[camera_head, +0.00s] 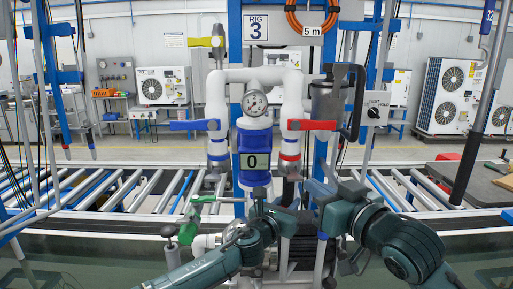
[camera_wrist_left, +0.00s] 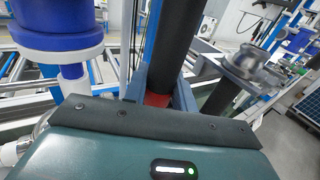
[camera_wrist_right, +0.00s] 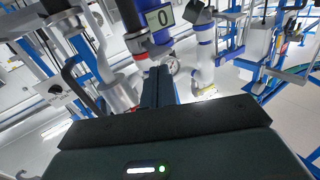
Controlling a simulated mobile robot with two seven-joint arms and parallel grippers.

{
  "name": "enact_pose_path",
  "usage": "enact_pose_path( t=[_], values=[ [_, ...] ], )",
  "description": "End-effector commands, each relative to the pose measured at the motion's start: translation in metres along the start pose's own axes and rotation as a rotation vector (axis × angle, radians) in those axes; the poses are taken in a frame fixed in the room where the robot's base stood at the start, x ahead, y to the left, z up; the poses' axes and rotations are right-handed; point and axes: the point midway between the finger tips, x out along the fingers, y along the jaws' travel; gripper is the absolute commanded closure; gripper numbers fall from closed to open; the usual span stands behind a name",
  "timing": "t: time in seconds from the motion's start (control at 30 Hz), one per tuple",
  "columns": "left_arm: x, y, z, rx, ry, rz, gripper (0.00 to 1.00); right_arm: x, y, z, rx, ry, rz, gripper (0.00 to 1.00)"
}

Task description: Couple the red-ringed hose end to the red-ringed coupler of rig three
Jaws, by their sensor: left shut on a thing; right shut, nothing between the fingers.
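The red-ringed coupler (camera_head: 290,158) hangs under the red valve handle of rig three, right of the blue display vessel (camera_head: 254,140). It also shows in the right wrist view (camera_wrist_right: 140,57). My left gripper (camera_head: 290,205) is low in front of the rig, below that coupler, and is shut. The left wrist view shows a red part (camera_wrist_left: 157,99) between its fingers, apparently the red-ringed hose end; the gripper hides most of it. My right gripper (camera_head: 312,187) is shut and empty, just right of the coupler. Its closed fingers show in the right wrist view (camera_wrist_right: 158,85).
A blue-ringed coupler (camera_head: 218,158) hangs left of the display, which reads 0. A grey canister (camera_head: 328,103) with a black handle stands close on the right. A green-handled fitting (camera_head: 193,217) is low left. A roller conveyor (camera_head: 110,190) runs behind the rig.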

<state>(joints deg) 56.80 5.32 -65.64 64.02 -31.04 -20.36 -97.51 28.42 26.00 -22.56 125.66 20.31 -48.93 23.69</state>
Motion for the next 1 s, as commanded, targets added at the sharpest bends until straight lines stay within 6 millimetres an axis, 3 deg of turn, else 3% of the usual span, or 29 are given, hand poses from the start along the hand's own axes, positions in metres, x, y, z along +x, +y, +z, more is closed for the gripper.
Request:
enact_pose_path(
  t=[0.17,0.7,1.0],
  values=[
    [0.001,0.001,0.007,0.0,-0.01,0.001,1.0,0.002,-0.002,-0.017,-0.009,0.016,-0.007,1.0],
    [0.001,0.001,0.008,0.0,-0.011,0.001,1.0,0.055,-0.002,-0.019,-0.008,0.017,-0.007,1.0],
    [0.001,0.001,0.008,0.0,-0.012,0.001,1.0,0.062,-0.003,-0.018,-0.009,0.017,-0.007,1.0]
  ],
)
